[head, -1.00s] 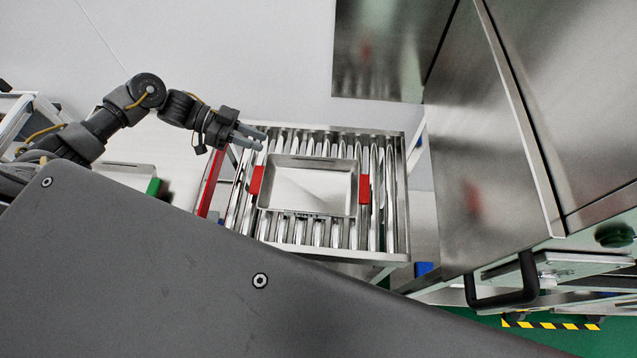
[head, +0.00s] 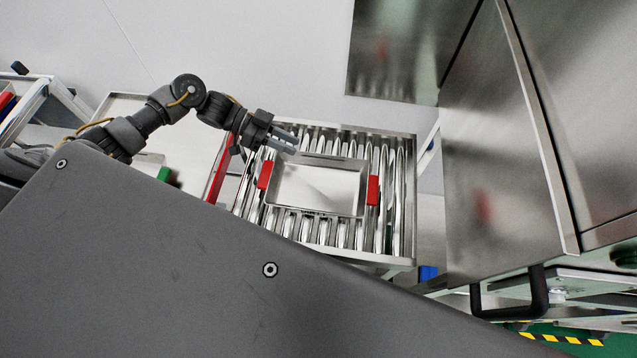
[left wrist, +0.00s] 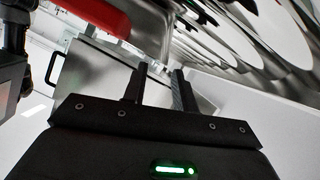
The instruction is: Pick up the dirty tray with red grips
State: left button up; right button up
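The metal tray (head: 318,188) lies on a roller conveyor in the head view, with a red grip (head: 264,175) on its left end and another red grip (head: 373,190) on its right end. I cannot tell whether it is dirty. My left gripper (head: 292,142) is open and empty, its fingers over the rollers near the tray's upper left corner in the picture. In the left wrist view the two fingers (left wrist: 158,86) stand apart with nothing between them. My right gripper is not in view.
The roller conveyor (head: 408,215) has a metal frame. A red bar (head: 219,172) stands at its left. A large steel machine (head: 510,150) with a black handle (head: 540,292) is at the right. The left wrist view shows a red part (left wrist: 95,14), unclear which.

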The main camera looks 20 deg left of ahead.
pick_arm(q)
jog(key=p+x, duration=0.1)
jog(key=x, duration=0.3)
jog(key=shift+w+d, duration=0.1)
jog(key=shift+d, duration=0.2)
grip_shut()
dwell(1.1)
